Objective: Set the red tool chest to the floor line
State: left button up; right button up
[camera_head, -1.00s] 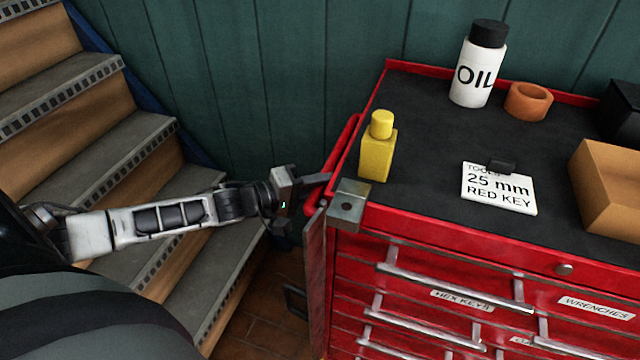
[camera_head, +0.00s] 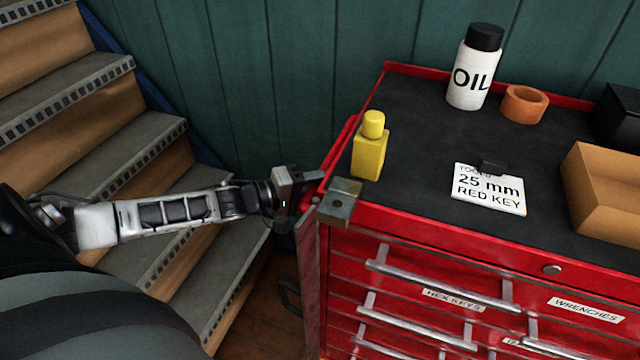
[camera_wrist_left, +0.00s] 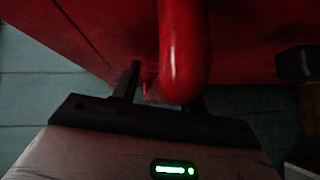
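The red tool chest (camera_head: 345,240) stands at the right in the head view, with labelled drawers and a dark top. A red bar handle (camera_head: 338,158) runs along its left side. My left gripper (camera_head: 318,178) is at this handle, by the metal corner bracket (camera_head: 340,203). In the left wrist view the handle (camera_wrist_left: 183,55) passes between my spread fingers, with a gap beside the left finger (camera_wrist_left: 127,80). The right finger is mostly hidden behind the handle. My right gripper is not in view. No floor line shows.
A yellow bottle (camera_head: 369,152), an oil bottle (camera_head: 473,75), an orange ring (camera_head: 525,104), a card (camera_head: 490,190) and a tan tray (camera_head: 610,195) stand on the chest. Stairs (camera_head: 140,145) are at the left. A narrow strip of floor (camera_head: 255,320) lies between stairs and chest.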

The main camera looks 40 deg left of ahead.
pick_arm(q)
jog(key=p+v, duration=0.2)
jog(key=v, duration=1.4)
jog(key=shift+p, duration=0.3)
jog(key=shift+f, duration=0.1)
